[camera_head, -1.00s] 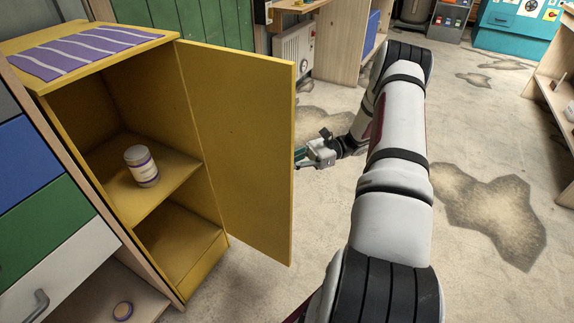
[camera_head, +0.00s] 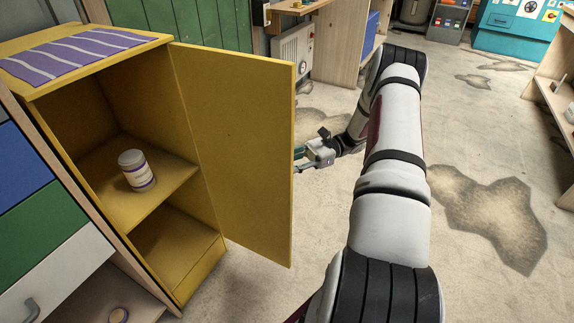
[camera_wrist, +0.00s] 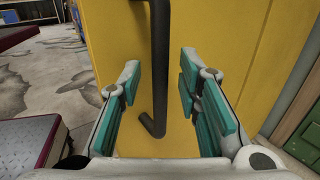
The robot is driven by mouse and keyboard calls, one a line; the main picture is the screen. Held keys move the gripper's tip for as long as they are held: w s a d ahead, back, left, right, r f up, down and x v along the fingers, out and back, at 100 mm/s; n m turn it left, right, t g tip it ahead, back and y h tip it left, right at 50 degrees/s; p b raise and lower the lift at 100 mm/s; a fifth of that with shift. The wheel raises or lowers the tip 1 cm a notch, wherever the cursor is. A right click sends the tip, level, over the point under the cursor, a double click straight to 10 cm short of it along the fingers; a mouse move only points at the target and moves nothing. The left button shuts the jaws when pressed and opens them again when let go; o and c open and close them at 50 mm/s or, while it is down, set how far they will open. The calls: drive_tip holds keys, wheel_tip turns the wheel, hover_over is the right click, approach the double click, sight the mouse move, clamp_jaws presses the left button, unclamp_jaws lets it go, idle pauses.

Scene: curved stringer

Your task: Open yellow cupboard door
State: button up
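The yellow cupboard (camera_head: 85,120) stands at the left in the head view, with its yellow door (camera_head: 235,150) swung wide open and hinged on the cupboard's right side. A white jar (camera_head: 137,170) stands on the inner shelf. My gripper (camera_head: 300,160) is at the outer face of the door, near its free edge. In the wrist view, my gripper (camera_wrist: 160,95) has its teal-padded fingers apart, one on each side of the dark door handle (camera_wrist: 159,60). Gaps show between the handle and both pads.
A drawer unit with blue, green and white fronts (camera_head: 40,200) stands left of the cupboard. A purple striped cloth (camera_head: 70,52) lies on the cupboard top. The floor (camera_head: 480,130) to the right is mostly clear, with dark stains.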

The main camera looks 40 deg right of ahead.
drive_tip(key=v, duration=1.2)
idle(0.5)
